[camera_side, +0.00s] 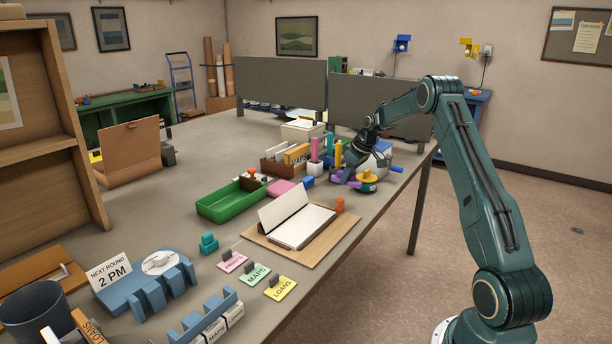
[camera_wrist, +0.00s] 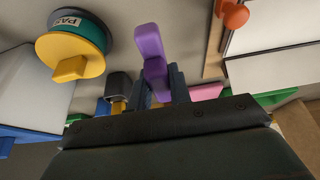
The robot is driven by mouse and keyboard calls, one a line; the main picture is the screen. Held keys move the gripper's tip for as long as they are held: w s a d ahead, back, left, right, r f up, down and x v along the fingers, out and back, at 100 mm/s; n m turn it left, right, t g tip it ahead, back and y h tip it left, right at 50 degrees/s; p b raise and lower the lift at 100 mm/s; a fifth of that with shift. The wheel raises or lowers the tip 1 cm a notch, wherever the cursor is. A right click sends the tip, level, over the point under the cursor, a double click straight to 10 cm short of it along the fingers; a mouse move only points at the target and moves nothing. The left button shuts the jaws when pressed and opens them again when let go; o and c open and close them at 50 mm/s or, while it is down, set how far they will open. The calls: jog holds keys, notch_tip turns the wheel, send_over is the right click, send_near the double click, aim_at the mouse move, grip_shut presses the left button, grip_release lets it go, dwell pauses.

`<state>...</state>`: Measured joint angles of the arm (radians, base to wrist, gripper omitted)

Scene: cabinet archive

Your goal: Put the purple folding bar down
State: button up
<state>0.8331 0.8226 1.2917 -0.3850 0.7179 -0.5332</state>
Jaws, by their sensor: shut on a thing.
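The purple folding bar (camera_wrist: 149,45) sticks out from between the fingers of my gripper (camera_wrist: 160,85) in the wrist view. My gripper is shut on it, and the fingers hide part of the bar. In the side view the purple bar (camera_side: 345,179) shows at the end of my gripper (camera_side: 350,172), low over the right part of the table (camera_side: 385,205). I cannot tell whether it touches the table top.
A yellow and green round stamp (camera_side: 367,181) stands close to the right of my gripper; it also shows in the wrist view (camera_wrist: 75,42). An orange knob-shaped piece (camera_side: 340,205) and an open book (camera_side: 300,225) are in front. A green tray (camera_side: 225,204) is left.

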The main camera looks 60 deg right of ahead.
aim_at(348, 185)
jog(key=shift+f, duration=0.4)
jog(key=shift+f, duration=2.1)
jog(key=shift+f, duration=0.1)
jog(key=o, duration=0.9)
jog(key=v, duration=1.2)
